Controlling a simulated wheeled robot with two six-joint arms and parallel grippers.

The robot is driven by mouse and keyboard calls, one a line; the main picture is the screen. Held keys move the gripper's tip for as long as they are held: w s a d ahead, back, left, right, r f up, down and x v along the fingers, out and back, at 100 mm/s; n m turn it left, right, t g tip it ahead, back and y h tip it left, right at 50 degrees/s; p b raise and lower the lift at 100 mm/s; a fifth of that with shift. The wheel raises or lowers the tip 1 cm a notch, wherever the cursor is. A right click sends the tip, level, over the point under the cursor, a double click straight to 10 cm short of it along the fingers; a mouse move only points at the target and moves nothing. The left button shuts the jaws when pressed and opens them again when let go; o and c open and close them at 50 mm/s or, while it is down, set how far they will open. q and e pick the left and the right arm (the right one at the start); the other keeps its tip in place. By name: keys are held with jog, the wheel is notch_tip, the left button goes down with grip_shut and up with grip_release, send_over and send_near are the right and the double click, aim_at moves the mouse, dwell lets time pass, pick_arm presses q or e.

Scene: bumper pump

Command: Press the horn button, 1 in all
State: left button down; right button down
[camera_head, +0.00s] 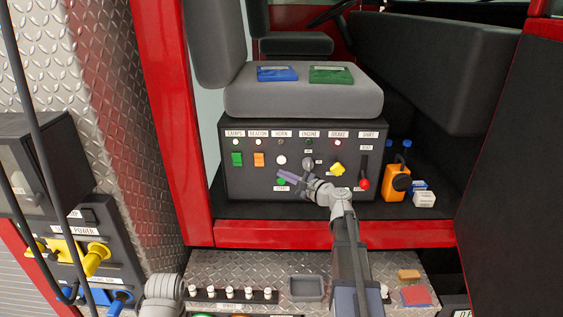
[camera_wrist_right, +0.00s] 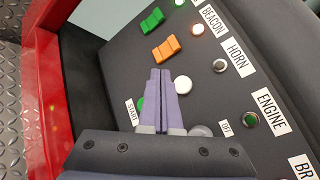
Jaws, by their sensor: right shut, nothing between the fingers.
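The horn button (camera_head: 281,160) is a round white button below the HORN label on the dark control panel (camera_head: 240,187). It also shows in the right wrist view (camera_wrist_right: 183,84), just right of the fingertips. The small horn lamp (camera_wrist_right: 219,65) beside the label looks grey and unlit. My right gripper (camera_head: 280,176) is shut and empty, its purple fingers in front of the panel, below the horn button in the head view. In the right wrist view its fingertips (camera_wrist_right: 160,73) appear beside the button; contact cannot be told. My left gripper is not in view.
Near the fingers are the green start button (camera_head: 282,182), orange beacon switch (camera_head: 259,159), green lamps switch (camera_head: 237,159), engine key switch (camera_head: 307,163) and yellow brake knob (camera_head: 338,169). A red-knobbed lever (camera_head: 364,183) is further right. The seat (camera_head: 300,101) overhangs the panel.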

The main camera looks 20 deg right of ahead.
aim_at(278, 161)
jog(key=shift+w+d, duration=0.35)
jog(key=shift+w, duration=0.4)
jog(key=shift+w+d, duration=0.35)
jog(key=shift+w, duration=0.35)
jog(key=shift+w+d, duration=0.35)
jog(key=shift+w, duration=0.4)
jog(key=shift+w, duration=0.1)
jog(key=shift+w+d, duration=0.2)
jog(key=shift+w, duration=0.1)
jog(key=shift+w+d, duration=0.2)
jog(key=shift+w, duration=0.2)
dwell(0.9)
jog(key=shift+s+a, duration=0.1)
jog(key=shift+s, duration=0.1)
jog(key=shift+s+a, duration=0.3)
jog(key=shift+s, duration=0.3)
jog(key=s, duration=0.1)
jog(key=s+a, duration=0.1)
jog(key=s, duration=0.1)
jog(key=s+a, duration=0.1)
jog(key=shift+s+a, duration=0.1)
jog(key=shift+s, duration=0.15)
dwell(0.4)
